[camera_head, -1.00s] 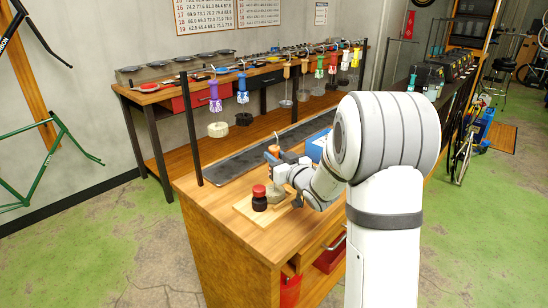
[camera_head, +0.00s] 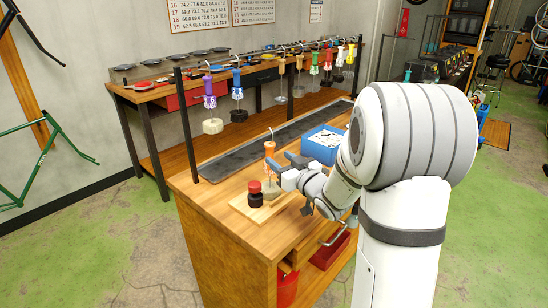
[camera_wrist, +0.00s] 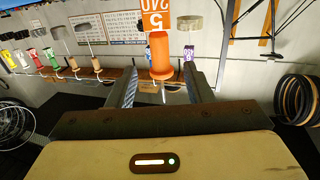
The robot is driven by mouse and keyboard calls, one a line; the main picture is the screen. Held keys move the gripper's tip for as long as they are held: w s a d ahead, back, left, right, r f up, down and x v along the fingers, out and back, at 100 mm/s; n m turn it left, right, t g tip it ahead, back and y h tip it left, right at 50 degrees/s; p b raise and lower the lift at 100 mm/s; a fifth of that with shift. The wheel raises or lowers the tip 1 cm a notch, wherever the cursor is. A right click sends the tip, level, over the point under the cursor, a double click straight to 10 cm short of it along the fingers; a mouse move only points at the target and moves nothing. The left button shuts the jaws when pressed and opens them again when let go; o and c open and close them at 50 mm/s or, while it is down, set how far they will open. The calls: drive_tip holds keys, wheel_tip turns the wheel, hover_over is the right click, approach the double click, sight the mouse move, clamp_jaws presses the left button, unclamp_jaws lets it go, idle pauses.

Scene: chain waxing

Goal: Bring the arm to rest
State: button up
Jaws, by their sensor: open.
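My gripper (camera_head: 281,160) is open above the wooden workbench, just right of an orange-handled tool (camera_head: 270,149). The tool stands upright on a small wooden board (camera_head: 242,207), apart from the rack; a pale round piece at its foot is partly hidden. In the wrist view my gripper (camera_wrist: 160,82) has its fingers wide apart. The orange handle (camera_wrist: 161,55) with its numbered orange tag (camera_wrist: 157,16) appears upside down, ahead of and between the fingertips, with no finger visibly touching it.
A dark jar with a red lid (camera_head: 255,194) stands on the board. A blue box (camera_head: 323,144) is behind my gripper. Several coloured-handled tools hang in a row, including a purple one (camera_head: 209,92) and a blue one (camera_head: 237,85). A dark mat (camera_head: 240,155) runs along the bench.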

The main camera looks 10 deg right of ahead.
drive_tip(key=s+a+f+m+g+h, duration=0.1)
drive_tip(key=s+g, duration=0.6)
drive_tip(key=s, duration=0.9)
drive_tip(key=s+a+f+m+g+h, duration=0.1)
drive_tip(key=s+f+m+g+h, duration=0.2)
drive_tip(key=s+g, duration=0.4)
drive_tip(key=s+f+h, duration=0.1)
drive_tip(key=s+h, duration=0.1)
drive_tip(key=s, duration=0.7)
drive_tip(key=shift+s+a, duration=0.15)
drive_tip(key=shift+a, duration=0.1)
